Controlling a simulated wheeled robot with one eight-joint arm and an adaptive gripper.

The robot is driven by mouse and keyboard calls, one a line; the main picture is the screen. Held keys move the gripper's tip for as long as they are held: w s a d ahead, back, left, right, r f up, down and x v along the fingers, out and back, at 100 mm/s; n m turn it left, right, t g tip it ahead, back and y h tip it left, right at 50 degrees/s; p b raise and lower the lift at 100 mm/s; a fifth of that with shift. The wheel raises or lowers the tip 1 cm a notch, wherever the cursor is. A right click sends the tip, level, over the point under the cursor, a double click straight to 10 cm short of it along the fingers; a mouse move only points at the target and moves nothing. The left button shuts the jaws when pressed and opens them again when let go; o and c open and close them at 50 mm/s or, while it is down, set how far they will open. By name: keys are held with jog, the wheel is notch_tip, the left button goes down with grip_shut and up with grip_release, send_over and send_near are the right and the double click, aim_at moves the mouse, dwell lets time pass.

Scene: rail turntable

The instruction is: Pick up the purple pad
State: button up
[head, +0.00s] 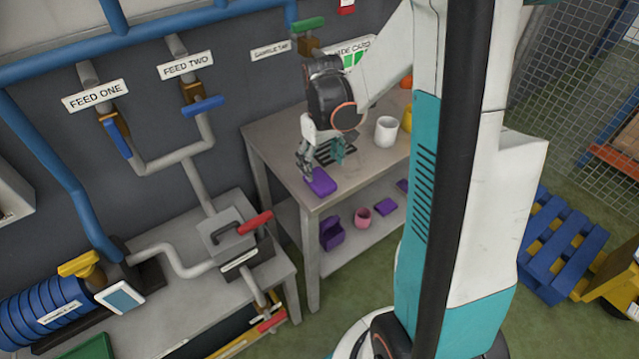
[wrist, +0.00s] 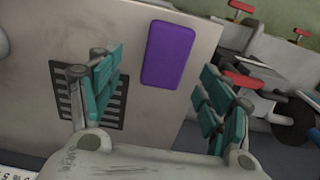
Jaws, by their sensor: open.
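The purple pad (head: 321,182) lies flat near the front left corner of the grey table (head: 262,140). In the wrist view the pad (wrist: 168,54) is a rounded purple rectangle, ahead of and between my fingers. My gripper (head: 322,160) is above the table, close to the pad. In the wrist view my gripper (wrist: 162,104) is open, with its teal finger pads apart and nothing between the tips. I cannot tell the exact height of the fingers above the table.
A black slotted grate (wrist: 105,100) is on the table beside the pad. A white mug (head: 386,131) stands behind to the right. The lower shelf holds a purple bin (head: 332,233) and a pink cup (head: 362,217). A bench with a red-handled valve (head: 255,222) stands to the left.

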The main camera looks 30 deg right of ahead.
aim_at(320, 179)
jog(key=f, duration=0.1)
jog(key=f+b, duration=0.1)
jog(key=f, duration=0.1)
jog(key=f+b, duration=0.1)
jog(key=f, duration=0.1)
jog(key=shift+a, duration=0.35)
jog(key=shift+c, duration=0.3)
jog(key=c, duration=1)
